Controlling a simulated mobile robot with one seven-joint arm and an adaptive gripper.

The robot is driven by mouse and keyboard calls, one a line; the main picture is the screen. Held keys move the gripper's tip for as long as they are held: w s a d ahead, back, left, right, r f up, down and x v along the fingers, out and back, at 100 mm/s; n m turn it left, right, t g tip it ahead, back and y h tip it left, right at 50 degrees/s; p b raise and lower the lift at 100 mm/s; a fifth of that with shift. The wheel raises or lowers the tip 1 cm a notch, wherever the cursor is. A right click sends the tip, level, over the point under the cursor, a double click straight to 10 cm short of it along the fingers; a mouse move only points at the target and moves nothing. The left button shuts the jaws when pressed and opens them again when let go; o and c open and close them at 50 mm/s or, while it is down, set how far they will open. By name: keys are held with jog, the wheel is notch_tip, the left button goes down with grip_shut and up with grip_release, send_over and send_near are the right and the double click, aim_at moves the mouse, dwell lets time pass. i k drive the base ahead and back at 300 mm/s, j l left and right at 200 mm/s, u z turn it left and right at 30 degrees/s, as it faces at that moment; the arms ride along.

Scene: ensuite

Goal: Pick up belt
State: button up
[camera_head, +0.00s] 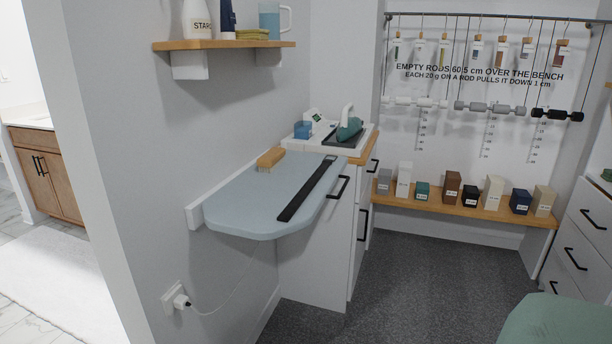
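A long, flat black strip that looks like the belt (307,188) lies on the light blue fold-out board (240,205). It runs lengthwise near the board's right edge, from the front up toward the white counter. Nothing lies on top of it. My gripper is not in view.
A wooden brush (270,159) sits on the board near the wall. An iron (349,127) and a blue cup (302,129) stand on the white-topped cabinet behind. A wall shelf (224,45) hangs above the board. Dark carpet (400,280) lies clear to the right.

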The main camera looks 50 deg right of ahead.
aim_at(288, 212)
jog(key=i+l, duration=0.15)
jog(key=l, duration=0.2)
jog(key=i+l, duration=0.2)
jog(key=l, duration=0.2)
jog(key=i+l, duration=0.15)
jog(key=l, duration=0.2)
jog(key=i+l, duration=0.15)
jog(key=l, duration=0.25)
jog(key=i+l, duration=0.15)
jog(key=l, duration=0.2)
jog(key=i+l, duration=0.2)
jog(key=l, duration=0.2)
